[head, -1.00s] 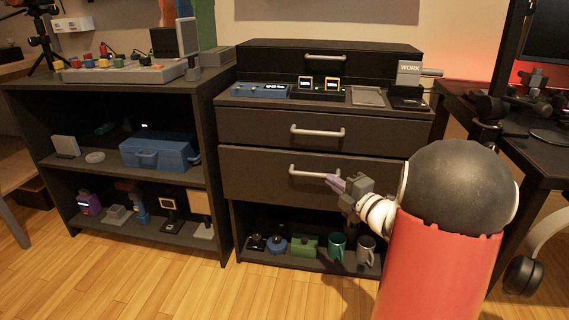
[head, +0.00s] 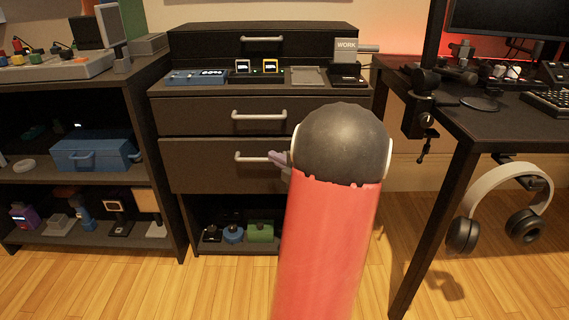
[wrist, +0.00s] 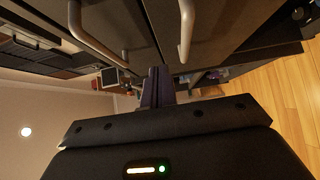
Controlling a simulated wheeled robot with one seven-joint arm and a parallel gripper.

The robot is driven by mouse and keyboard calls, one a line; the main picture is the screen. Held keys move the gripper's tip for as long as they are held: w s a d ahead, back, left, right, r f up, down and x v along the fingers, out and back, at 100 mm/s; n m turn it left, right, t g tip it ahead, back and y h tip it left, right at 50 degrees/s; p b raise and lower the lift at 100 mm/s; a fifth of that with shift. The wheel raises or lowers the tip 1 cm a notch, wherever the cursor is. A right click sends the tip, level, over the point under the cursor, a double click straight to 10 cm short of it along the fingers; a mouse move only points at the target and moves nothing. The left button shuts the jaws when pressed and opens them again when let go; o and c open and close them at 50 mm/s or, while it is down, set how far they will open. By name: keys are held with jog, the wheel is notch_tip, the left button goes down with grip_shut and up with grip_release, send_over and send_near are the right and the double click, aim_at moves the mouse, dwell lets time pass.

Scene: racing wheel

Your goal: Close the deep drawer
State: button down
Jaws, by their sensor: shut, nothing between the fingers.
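The deep drawer (head: 200,176) is the lower, taller drawer of the dark cabinet, with a pale bar handle (head: 250,159). Its front looks nearly flush with the drawer above; I cannot tell whether a small gap is left. My gripper (head: 277,158) is at the right end of this handle in the head view, mostly hidden behind my arm. In the wrist view, the purple-grey fingers (wrist: 156,88) are together and empty, close to the drawer fronts. The deep drawer's handle (wrist: 186,30) is right of them there. Contact with the drawer is unclear.
A shallower drawer (head: 215,117) sits above, and an open shelf with a green box (head: 260,231) below. A desk (head: 460,125) with hanging headphones (head: 500,215) stands right. An open shelf unit (head: 95,180) stands left. Wooden floor (head: 220,290) in front is clear.

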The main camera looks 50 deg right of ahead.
aim_at(269, 141)
jog(key=w, duration=0.1)
jog(key=w+d, duration=0.1)
jog(key=w, duration=0.1)
jog(key=w+d, duration=0.1)
jog(key=w, duration=0.1)
jog(key=shift+w+d, duration=0.65)
jog(key=shift+d, duration=0.05)
jog(key=shift+w+d+f+b, duration=0.1)
jog(key=shift+w+d+b, duration=0.35)
jog(key=shift+w+d, duration=0.25)
jog(key=shift+d+r, duration=0.2)
jog(key=shift+r, duration=0.1)
jog(key=shift+a, duration=0.1)
